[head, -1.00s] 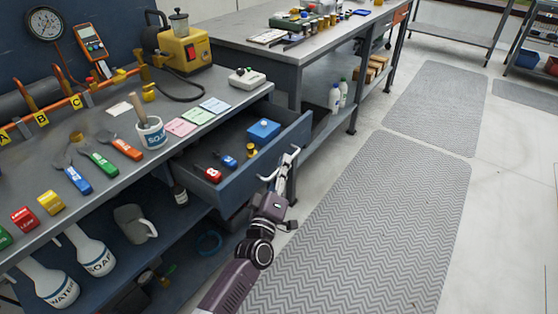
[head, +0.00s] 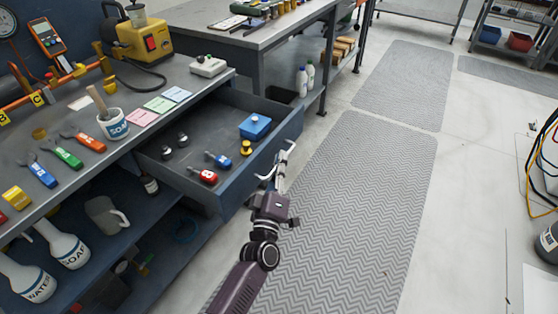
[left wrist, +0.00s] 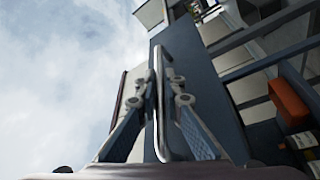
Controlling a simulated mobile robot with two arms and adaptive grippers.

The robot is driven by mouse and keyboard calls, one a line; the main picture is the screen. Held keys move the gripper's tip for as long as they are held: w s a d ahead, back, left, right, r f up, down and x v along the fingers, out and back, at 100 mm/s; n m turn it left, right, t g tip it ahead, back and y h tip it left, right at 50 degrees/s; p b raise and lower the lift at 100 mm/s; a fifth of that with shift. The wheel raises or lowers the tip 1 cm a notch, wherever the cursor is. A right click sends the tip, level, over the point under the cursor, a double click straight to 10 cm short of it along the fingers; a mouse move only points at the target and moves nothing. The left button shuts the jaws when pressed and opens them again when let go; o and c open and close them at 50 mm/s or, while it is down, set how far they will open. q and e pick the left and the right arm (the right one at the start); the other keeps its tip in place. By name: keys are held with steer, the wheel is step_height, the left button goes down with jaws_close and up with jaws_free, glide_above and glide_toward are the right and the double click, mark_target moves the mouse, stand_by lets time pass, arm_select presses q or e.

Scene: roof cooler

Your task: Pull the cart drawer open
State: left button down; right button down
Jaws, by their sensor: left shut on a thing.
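The cart drawer (head: 235,190) is blue-grey and stands well out from under the grey worktop in the head view. My left gripper (head: 279,168) is at the drawer's front, shut on its metal handle. In the left wrist view the handle (left wrist: 158,90) is a thin bar running between the two fingers. Inside the drawer are a blue box (head: 255,126), a small yellow part (head: 246,148), a blue-handled part (head: 218,160), a red-handled part (head: 204,176) and dark round parts (head: 166,153). My right gripper is not in view.
Spray bottles (head: 68,247) sit on the shelf below. A grey mat (head: 340,210) covers clear floor right of the drawer.

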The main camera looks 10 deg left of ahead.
arm_select(q)
steer(key=shift+f, duration=0.1)
steer(key=c, duration=2.3)
jaws_free()
steer(key=shift+a, duration=0.1)
steer(key=shift+s, duration=0.1)
steer(key=v, duration=1.2)
